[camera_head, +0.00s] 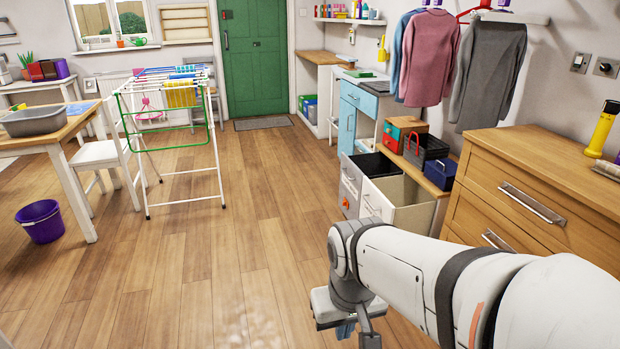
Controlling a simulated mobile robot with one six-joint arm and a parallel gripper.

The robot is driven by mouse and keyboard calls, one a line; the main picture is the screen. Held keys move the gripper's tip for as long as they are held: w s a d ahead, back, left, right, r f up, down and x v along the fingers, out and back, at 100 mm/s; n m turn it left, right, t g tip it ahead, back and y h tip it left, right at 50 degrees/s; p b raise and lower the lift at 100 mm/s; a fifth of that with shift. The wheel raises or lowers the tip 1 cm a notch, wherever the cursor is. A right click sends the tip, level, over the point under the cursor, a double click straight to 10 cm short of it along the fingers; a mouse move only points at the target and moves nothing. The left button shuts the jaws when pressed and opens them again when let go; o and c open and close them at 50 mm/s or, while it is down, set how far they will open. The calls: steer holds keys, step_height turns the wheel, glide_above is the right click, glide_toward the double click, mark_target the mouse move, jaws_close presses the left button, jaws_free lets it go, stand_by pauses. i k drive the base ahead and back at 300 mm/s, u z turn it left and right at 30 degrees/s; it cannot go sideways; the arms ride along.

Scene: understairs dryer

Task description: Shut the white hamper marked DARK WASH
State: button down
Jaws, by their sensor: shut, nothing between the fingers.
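A white hamper (377,204) stands pulled out from the low unit on the right, with its pale inside showing from above. It has a bar handle on its front, and I cannot read any marking on it. A grey hamper (349,185) with a dark inside is also pulled out, just beyond it on the left. My gripper (357,333) is low in the foreground, nearer to me than the white hamper and apart from it. It points down, is shut and holds nothing. My arm hides part of the floor in front of the wooden drawers.
A wooden chest of drawers (528,201) stands close on the right. A black basket (424,149) and a blue box (441,172) sit above the hampers. A drying rack (171,128) and a purple bucket (41,221) are on the left. The middle wooden floor (226,232) is clear.

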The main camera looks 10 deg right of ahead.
mark_target(400, 200)
steer(key=i, duration=1.85)
steer(key=z, duration=0.45)
steer(key=k, duration=0.6)
steer(key=z, duration=0.25)
steer(key=i, duration=0.6)
steer(key=u, duration=0.1)
